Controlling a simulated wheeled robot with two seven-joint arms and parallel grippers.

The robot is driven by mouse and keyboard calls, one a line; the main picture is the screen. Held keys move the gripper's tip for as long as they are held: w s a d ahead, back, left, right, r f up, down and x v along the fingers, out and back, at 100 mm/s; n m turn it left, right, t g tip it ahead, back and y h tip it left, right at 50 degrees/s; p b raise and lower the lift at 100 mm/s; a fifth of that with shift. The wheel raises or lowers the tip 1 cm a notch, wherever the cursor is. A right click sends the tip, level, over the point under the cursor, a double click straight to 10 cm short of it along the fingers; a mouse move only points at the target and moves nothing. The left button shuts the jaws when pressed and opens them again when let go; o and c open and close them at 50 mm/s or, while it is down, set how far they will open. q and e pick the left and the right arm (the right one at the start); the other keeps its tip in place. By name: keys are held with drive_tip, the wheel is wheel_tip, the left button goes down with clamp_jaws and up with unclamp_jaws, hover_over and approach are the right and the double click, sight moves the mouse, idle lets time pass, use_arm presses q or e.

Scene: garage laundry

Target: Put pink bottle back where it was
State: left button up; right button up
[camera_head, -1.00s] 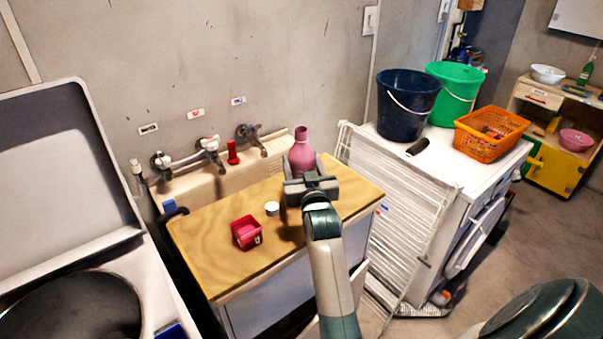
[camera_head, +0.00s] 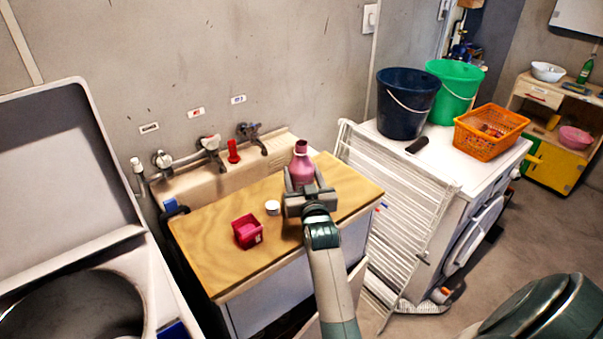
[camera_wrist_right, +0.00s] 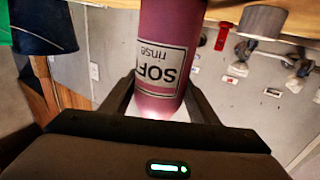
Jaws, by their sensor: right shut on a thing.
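The pink bottle (camera_head: 301,165) is upright in the head view, over the far right part of the wooden counter top (camera_head: 210,260). My right gripper (camera_head: 304,186) is shut on it from the near side and hides its lower part. In the right wrist view, which is upside down, the bottle (camera_wrist_right: 165,50) with its "SOFT rinse" label sits between the two fingers. Its base is cut off at the picture's edge, so I cannot tell whether it touches the counter. My left gripper is not in view.
A small red box (camera_head: 247,232) and a white cap-like item (camera_head: 272,208) stand on the counter left of the gripper. Behind are a sink (camera_head: 205,185) with taps and a red item (camera_head: 233,151). A white drying rack (camera_head: 395,205) leans close on the right.

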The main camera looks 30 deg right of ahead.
drive_tip(key=o, duration=1.5)
drive_tip(key=shift+f, duration=0.1)
drive_tip(key=shift+c, duration=0.2)
drive_tip(key=shift+s+a, duration=0.2)
drive_tip(key=shift+s, duration=0.3)
drive_tip(key=b+v, duration=0.2)
drive_tip(key=v, duration=0.9)
drive_tip(key=shift+b, duration=0.4)
